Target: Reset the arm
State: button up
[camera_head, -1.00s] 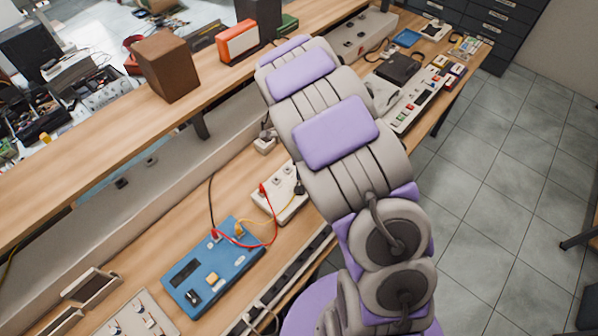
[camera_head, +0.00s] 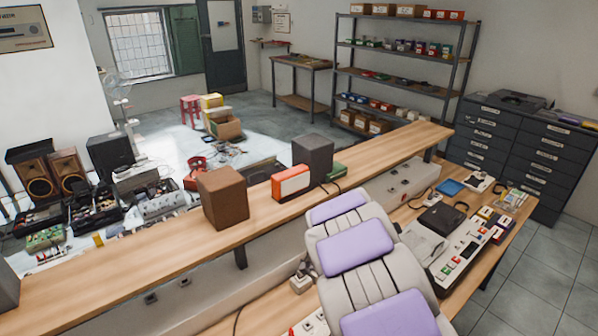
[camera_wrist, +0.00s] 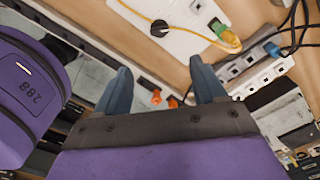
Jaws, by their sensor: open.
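My gripper (camera_wrist: 162,84) shows in the wrist view, with its two blue-grey fingers spread apart and nothing between them. It is over the workbench, close to a white panel (camera_wrist: 172,28) with a black knob and a yellow cable. In the head view only my grey and purple arm shows, rising from the bottom edge at right of centre; my gripper is out of that view.
A power strip (camera_wrist: 262,76) with plugs lies right of my gripper. In the head view, a raised shelf (camera_head: 120,262) carries a brown box (camera_head: 222,198), an orange-and-white device (camera_head: 291,183) and a dark box (camera_head: 313,157). Floor (camera_head: 545,262) is clear at right.

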jog(key=s+r+n+b, duration=0.2)
jog(key=s+r+n, duration=0.3)
jog(key=s, duration=0.3)
jog(key=s+r+n+b, duration=0.1)
jog(key=s+r+n, duration=0.35)
jog(key=s, duration=0.35)
jog(key=s+r+n+g+b, duration=0.1)
jog(key=s+n+b, duration=0.2)
jog(key=s+n, duration=0.6)
jog(key=s, duration=0.7)
jog(key=shift+s+a+g, duration=0.15)
jog(key=shift+s+g, duration=0.25)
jog(key=shift+s+r+n, duration=0.1)
jog(key=shift+s+n, duration=0.35)
jog(key=shift+s, duration=0.05)
jog(key=shift+c, duration=0.3)
